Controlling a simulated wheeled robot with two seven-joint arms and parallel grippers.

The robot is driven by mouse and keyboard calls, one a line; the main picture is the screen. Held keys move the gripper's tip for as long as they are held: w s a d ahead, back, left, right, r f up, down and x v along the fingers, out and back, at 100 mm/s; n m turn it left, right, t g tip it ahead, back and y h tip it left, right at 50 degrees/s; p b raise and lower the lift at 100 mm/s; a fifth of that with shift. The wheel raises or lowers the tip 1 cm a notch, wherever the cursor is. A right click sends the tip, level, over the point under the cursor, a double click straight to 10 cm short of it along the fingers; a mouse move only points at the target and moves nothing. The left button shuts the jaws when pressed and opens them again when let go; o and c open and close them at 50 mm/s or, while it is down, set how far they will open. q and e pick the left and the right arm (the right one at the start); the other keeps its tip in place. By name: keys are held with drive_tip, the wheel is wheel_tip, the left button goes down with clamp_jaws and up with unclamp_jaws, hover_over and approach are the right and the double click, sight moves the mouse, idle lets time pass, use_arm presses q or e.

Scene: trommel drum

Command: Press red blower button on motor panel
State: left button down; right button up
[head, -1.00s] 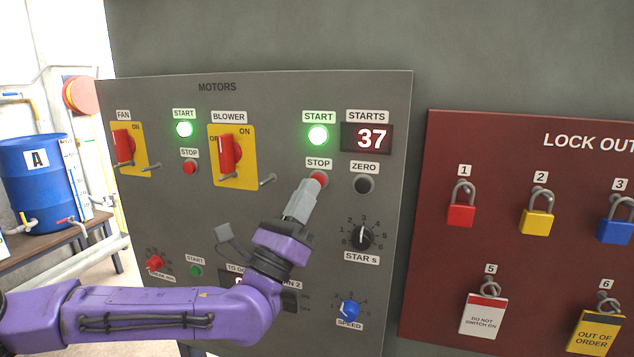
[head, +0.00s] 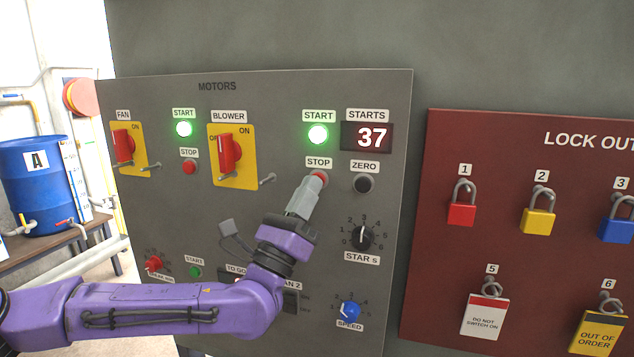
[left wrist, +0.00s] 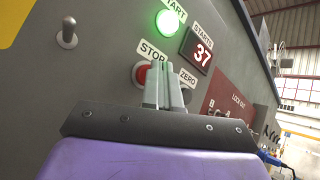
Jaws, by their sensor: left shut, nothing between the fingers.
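The grey motor panel (head: 300,120) carries a yellow-plated blower switch (head: 230,157) with a red handle set toward ON. Right of it, a red STOP button (head: 319,178) sits under a lit green START lamp-button (head: 318,134). My left gripper (head: 316,183) is shut and empty, its tips at the lower edge of the STOP button; contact cannot be told. In the left wrist view the red button (left wrist: 141,74) shows just left of the shut fingers (left wrist: 163,70), which partly cover it. My right gripper is not in view.
Beside the button are a black ZERO button (head: 363,184), a STARTS display (head: 367,138) reading 37 and a black knob (head: 361,236). A small toggle (head: 267,179) sticks out to the left. A dark red lockout board (head: 510,240) with padlocks stands to the right.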

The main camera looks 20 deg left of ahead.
use_arm(q)
drive_tip(key=shift+w, duration=0.3)
drive_tip(key=shift+s, duration=0.1)
idle(0.5)
drive_tip(key=shift+s+b, duration=0.45)
drive_tip(key=shift+s, duration=0.3)
drive_tip(key=s+b, duration=0.1)
drive_tip(key=s, duration=0.4)
drive_tip(key=shift+a, duration=0.1)
idle(0.4)
